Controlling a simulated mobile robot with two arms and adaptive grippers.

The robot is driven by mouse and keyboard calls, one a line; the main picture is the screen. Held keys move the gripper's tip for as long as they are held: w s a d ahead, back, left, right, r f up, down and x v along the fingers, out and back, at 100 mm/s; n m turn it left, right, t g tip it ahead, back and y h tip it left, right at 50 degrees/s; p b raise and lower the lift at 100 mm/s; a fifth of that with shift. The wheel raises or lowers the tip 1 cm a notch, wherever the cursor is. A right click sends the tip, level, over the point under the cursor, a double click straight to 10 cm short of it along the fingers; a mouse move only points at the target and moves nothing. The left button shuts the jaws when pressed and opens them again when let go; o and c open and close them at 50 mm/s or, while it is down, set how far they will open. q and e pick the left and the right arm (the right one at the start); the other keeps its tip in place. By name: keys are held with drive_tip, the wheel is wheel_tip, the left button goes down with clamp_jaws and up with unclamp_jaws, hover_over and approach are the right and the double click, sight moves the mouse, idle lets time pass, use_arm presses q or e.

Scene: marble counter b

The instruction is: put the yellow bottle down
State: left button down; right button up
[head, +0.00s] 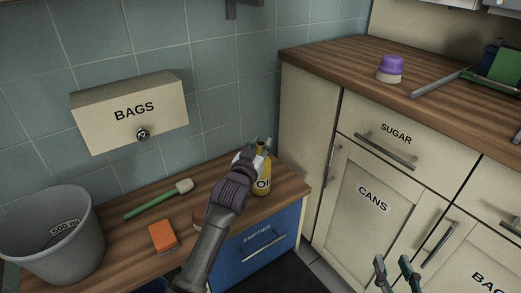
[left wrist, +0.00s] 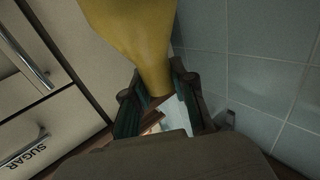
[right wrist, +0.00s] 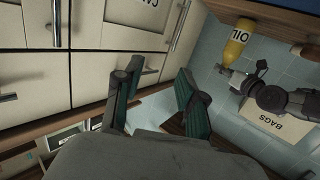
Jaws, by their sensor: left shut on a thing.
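The yellow bottle (head: 262,182), labelled OIL, stands upright at the right end of the low wooden counter (head: 215,176). I cannot tell whether its base touches the wood. My left gripper (head: 262,148) is shut on the bottle's neck. In the left wrist view the bottle (left wrist: 140,40) fills the top middle, its narrow end between the fingers (left wrist: 160,98). The right wrist view also shows the bottle (right wrist: 238,45) near the counter edge. My right gripper (head: 395,272) is open and empty in front of the CANS cupboard; its spread fingers show in the right wrist view (right wrist: 155,95).
A green-handled brush (head: 158,200), an orange sponge (head: 163,236) and a grey bucket (head: 55,235) are left of my left arm. A BAGS box (head: 130,112) is on the tiled wall. A taller counter (head: 330,62) with a purple-topped item (head: 390,67) stands to the right.

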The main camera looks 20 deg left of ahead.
use_arm(q)
drive_tip(key=shift+f, duration=0.2)
use_arm(e)
drive_tip(key=shift+w+a+r+t, duration=0.15)
drive_tip(key=shift+r+t, duration=0.2)
drive_tip(key=shift+r, duration=0.2)
drive_tip(key=shift+w+a+r+t, duration=0.1)
drive_tip(key=shift+r+t, duration=0.25)
drive_tip(key=shift+r, duration=0.15)
use_arm(q)
drive_tip(key=shift+f, duration=0.2)
drive_tip(key=c, duration=0.9)
unclamp_jaws()
drive_tip(key=shift+c, duration=0.2)
use_arm(e)
drive_tip(key=shift+r, duration=0.1)
